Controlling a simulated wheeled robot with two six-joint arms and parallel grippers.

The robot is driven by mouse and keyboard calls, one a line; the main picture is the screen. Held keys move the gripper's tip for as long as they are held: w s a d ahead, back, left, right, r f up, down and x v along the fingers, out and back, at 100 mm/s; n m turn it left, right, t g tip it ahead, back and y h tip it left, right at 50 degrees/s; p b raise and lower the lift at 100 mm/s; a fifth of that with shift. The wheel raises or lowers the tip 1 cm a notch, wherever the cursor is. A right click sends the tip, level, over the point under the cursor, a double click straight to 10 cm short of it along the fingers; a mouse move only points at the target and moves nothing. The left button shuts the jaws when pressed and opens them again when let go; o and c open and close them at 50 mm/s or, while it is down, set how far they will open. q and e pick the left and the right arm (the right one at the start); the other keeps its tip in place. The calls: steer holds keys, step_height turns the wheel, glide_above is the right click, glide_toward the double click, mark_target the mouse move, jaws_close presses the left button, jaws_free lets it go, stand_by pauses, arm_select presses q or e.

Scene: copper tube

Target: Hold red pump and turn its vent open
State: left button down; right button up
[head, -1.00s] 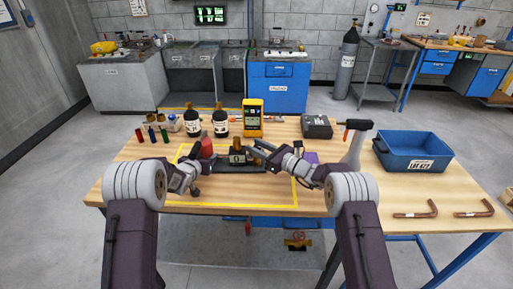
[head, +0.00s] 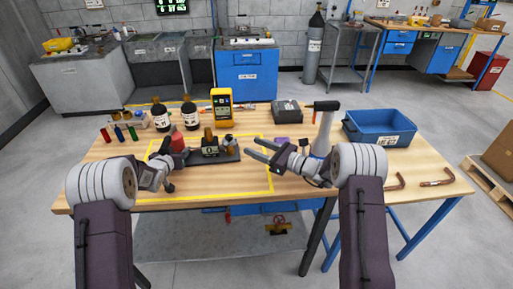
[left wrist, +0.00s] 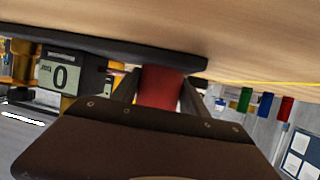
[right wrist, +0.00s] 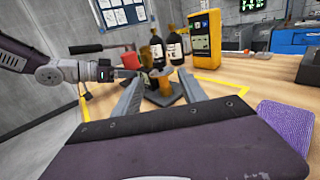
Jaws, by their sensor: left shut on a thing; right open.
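The red pump (head: 177,139) stands at the left end of a dark base plate (head: 222,158) on the table. My left gripper (head: 181,153) is shut on it; the left wrist view shows the red body (left wrist: 160,87) between the two fingers. A brass and grey fitting (head: 230,143) sits at the base's right end; I cannot tell which part is the vent. My right gripper (head: 250,148) is open and empty, just right of the base, its fingers pointing towards it.
Dark bottles (head: 160,117) and a yellow meter (head: 222,106) stand behind the base. A purple cloth (right wrist: 284,128) lies near my right gripper. A blue bin (head: 380,128) and bent copper tubes (head: 437,183) are at the right. The table front inside the yellow outline is clear.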

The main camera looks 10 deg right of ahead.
mark_target(229, 135)
steer(key=shift+s, duration=0.1)
steer(key=x, duration=1.2)
jaws_close()
steer(key=shift+n+g+y, duration=1)
steer(key=shift+n+g, duration=0.1)
steer(key=shift+g, duration=0.3)
steer(key=shift+n+g, duration=0.3)
steer(key=shift+g, duration=0.2)
